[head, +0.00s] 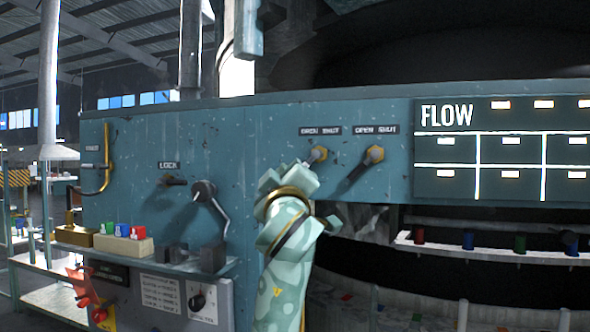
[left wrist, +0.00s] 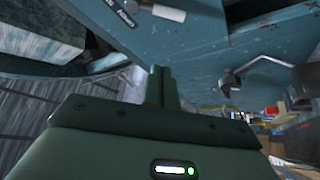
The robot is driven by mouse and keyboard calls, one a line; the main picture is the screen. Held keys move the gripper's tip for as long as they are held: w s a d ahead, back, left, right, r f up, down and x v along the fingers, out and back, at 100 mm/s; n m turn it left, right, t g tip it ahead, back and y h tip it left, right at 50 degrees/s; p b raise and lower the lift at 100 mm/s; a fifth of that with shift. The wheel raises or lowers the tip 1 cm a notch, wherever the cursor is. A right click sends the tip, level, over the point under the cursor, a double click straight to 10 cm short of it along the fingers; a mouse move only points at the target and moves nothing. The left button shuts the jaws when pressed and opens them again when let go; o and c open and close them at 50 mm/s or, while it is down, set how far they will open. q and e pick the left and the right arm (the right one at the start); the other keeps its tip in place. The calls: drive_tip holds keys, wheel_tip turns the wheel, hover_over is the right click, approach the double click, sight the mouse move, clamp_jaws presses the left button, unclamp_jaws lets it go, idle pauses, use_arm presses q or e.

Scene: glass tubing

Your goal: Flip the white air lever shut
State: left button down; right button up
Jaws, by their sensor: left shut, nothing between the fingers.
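The right lever (head: 373,155) has a dark handle slanting down to the left. In the left wrist view a white cylindrical handle (left wrist: 168,12) shows at the top edge, beside a dark label. I cannot tell surely which lever it belongs to. My left gripper (head: 290,178) is just below the left lever; its fingers (left wrist: 163,84) are shut and empty, apart from the white handle. My right gripper is not in view.
A crank handle (head: 211,200) and a LOCK knob (head: 174,181) stick out left of my left arm. A shelf below carries a block with coloured pieces (head: 123,231). A FLOW board (head: 500,150) is at the right, above a rail with coloured cups.

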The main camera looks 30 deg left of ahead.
use_arm(q)
drive_tip(key=p+x, duration=0.5)
drive_tip(key=x, duration=0.5)
drive_tip(key=d+f, duration=0.1)
drive_tip(key=w+d+f+p, duration=0.1)
drive_tip(key=shift+w+d+f+p, duration=0.1)
drive_tip(key=shift+d+f+p, duration=0.2)
drive_tip(key=shift+f, duration=0.1)
